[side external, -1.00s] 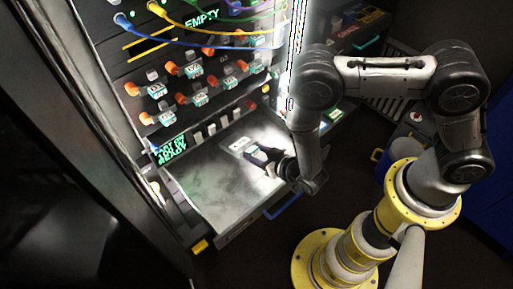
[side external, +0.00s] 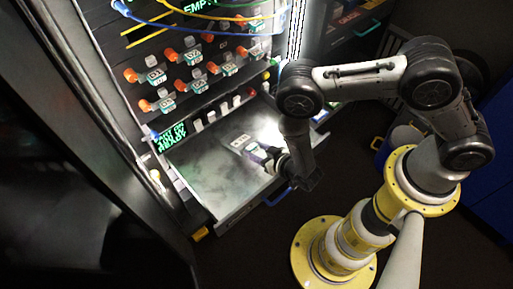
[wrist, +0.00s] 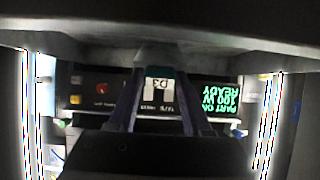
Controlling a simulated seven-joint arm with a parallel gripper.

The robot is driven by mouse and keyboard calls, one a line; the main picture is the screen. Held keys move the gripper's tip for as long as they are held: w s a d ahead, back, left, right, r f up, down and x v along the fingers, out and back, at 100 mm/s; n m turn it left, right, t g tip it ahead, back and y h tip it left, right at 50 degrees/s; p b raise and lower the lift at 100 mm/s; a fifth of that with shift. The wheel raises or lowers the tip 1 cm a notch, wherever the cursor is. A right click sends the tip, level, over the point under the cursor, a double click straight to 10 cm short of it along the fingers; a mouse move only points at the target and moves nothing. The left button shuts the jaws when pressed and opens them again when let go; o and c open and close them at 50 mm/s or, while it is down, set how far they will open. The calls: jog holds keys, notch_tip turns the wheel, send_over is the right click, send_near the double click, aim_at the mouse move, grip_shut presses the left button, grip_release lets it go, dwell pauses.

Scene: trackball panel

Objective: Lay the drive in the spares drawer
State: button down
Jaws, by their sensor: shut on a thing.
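My gripper (side external: 268,157) is shut on the drive (side external: 255,152), a small dark block with a pale and teal end. An open drawer (side external: 205,182) with a bare grey metal floor sticks out of the rack. My gripper holds the drive over its right part. I cannot tell whether the drive touches the floor. A small pale marked patch (side external: 240,142) shows just beyond it. I cannot read a name on the drawer.
The rack above holds several drives with orange ends (side external: 170,55) and hanging cables (side external: 190,15). A green-lettered screen (side external: 171,137) sits by the drawer's back left; it also shows in the wrist view (wrist: 207,95).

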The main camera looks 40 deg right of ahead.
jog(key=shift+c, duration=1.3)
grip_release()
jog(key=shift+s, duration=0.15)
jog(key=v, duration=1.3)
jog(key=shift+s+r, duration=0.2)
